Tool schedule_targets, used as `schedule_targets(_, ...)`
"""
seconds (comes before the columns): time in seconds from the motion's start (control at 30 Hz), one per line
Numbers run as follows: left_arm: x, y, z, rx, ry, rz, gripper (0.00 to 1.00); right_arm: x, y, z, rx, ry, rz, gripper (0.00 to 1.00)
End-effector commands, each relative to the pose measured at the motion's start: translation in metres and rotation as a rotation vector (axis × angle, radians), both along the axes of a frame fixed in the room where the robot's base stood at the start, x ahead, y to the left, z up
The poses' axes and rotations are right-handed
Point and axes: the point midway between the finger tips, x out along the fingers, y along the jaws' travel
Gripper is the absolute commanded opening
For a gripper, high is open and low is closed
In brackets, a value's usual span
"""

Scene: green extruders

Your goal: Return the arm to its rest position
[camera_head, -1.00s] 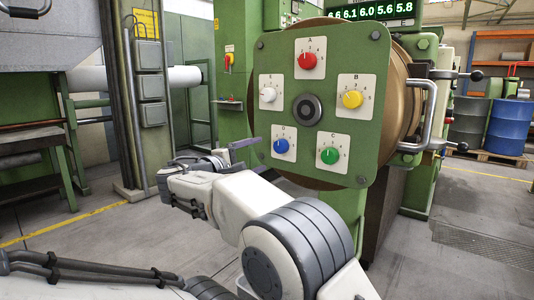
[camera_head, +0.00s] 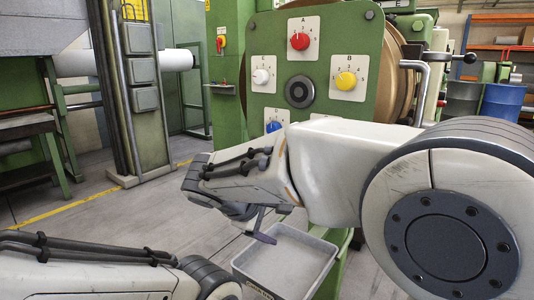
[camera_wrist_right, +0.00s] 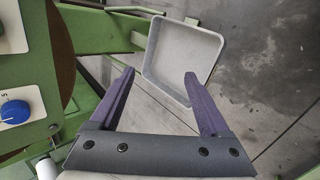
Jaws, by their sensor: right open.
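My right arm crosses the head view from the right, in front of the lower part of the green knob panel (camera_head: 361,50). My right gripper (camera_head: 262,222) hangs low in front of the panel, above a grey tray (camera_head: 325,262). In the right wrist view my right gripper (camera_wrist_right: 158,85) is open, its two purple fingers apart with nothing between them. The tray (camera_wrist_right: 214,62) lies beyond the fingertips. A part of my left arm shows at the lower left of the head view; its gripper is out of frame.
The panel carries a red knob (camera_head: 300,41), a white knob (camera_head: 261,77), a yellow knob (camera_head: 345,81) and a blue knob (camera_head: 273,126); my arm hides its lower part. A metal handle (camera_head: 424,95) sticks out at the panel's right. Open floor (camera_head: 120,215) lies to the left.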

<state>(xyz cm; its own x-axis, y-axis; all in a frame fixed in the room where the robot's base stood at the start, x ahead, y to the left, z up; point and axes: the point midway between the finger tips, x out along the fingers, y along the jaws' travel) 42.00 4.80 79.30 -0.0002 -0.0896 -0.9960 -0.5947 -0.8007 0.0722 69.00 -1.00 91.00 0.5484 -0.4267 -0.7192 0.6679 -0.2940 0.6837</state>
Motion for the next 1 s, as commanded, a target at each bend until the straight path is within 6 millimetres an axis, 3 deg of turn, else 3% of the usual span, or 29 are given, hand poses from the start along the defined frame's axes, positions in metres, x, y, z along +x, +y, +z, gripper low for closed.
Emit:
schedule_targets(0.03, 0.0, 0.0, 0.0, 0.0, 0.0, 0.0, 0.5, -0.033, -0.011, -0.016, 0.076, 0.076, -0.027, 0.8)
schedule_targets(0.2, 0.0, 0.0, 0.0, 0.0, 0.0, 0.0, 0.5, -0.136, -0.028, -0.066, 0.332, 0.294, -0.147, 0.8)
schedule_targets(0.4, 0.0, 0.0, 0.0, 0.0, 0.0, 0.0, 0.5, -0.222, -0.036, -0.1, 0.555, 0.44, -0.296, 0.8)
schedule_targets(0.57, 0.0, 0.0, 0.001, 0.0, 0.0, 0.0, 0.5, -0.276, -0.039, -0.118, 0.703, 0.513, -0.421, 0.8)
schedule_targets(0.6, 0.0, 0.0, 0.021, 0.001, 0.001, 0.0, 0.5, -0.271, -0.037, -0.096, 0.695, 0.51, -0.412, 0.8)
schedule_targets(0.87, 0.0, 0.0, 0.082, 0.0, 0.0, 0.0, 0.5, -0.27, -0.037, -0.035, 0.689, 0.511, -0.409, 0.8)
schedule_targets(1.0, 0.0, 0.0, 0.127, 0.0, 0.0, 0.0, 0.5, -0.27, -0.037, 0.009, 0.688, 0.51, -0.409, 0.8)
